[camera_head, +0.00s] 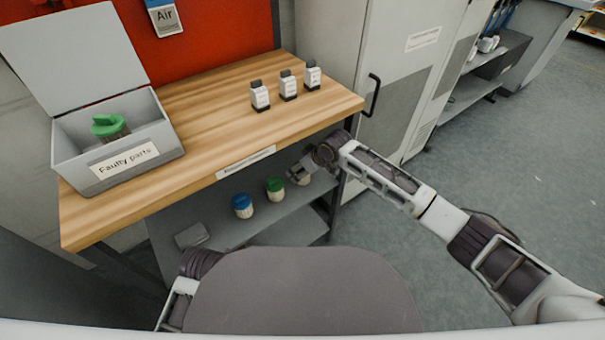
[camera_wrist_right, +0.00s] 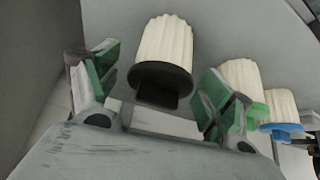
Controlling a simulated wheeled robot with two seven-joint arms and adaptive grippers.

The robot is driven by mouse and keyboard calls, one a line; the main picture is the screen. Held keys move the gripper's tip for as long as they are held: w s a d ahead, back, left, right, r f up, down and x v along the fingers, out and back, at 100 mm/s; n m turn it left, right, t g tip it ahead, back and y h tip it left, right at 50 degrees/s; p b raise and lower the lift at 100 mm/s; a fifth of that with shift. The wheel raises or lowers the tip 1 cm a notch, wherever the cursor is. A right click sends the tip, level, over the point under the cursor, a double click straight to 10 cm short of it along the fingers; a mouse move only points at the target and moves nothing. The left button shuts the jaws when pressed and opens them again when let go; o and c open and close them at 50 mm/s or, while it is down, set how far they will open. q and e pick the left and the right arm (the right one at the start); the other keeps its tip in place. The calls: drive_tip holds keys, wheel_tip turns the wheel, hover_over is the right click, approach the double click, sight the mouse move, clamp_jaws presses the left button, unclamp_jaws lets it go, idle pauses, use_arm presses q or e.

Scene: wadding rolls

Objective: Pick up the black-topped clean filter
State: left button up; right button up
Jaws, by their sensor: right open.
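The black-topped clean filter (camera_wrist_right: 166,45) has a pleated cream body and a black cap. In the right wrist view its black cap faces the camera and lies between the spread green-padded fingers of my right gripper (camera_wrist_right: 162,92). Gaps show on both sides of the cap, so the gripper is open and not holding it. In the head view my right gripper (camera_head: 299,170) is at the lower shelf's right end, and the filter (camera_head: 304,180) is mostly hidden behind it. My left arm shows only in part at the bottom; its gripper is not visible.
A green-topped filter (camera_head: 275,189) and a blue-topped filter (camera_head: 242,206) stand left on the lower shelf (camera_head: 285,237). The wooden tabletop (camera_head: 205,115) overhangs it. Above are a Faulty parts box (camera_head: 165,140) with a green-topped filter (camera_head: 110,127), and three small bottles (camera_head: 288,86).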

drive_tip(key=c, duration=1.1)
drive_tip(key=shift+c, duration=0.2)
drive_tip(key=shift+r, duration=0.1)
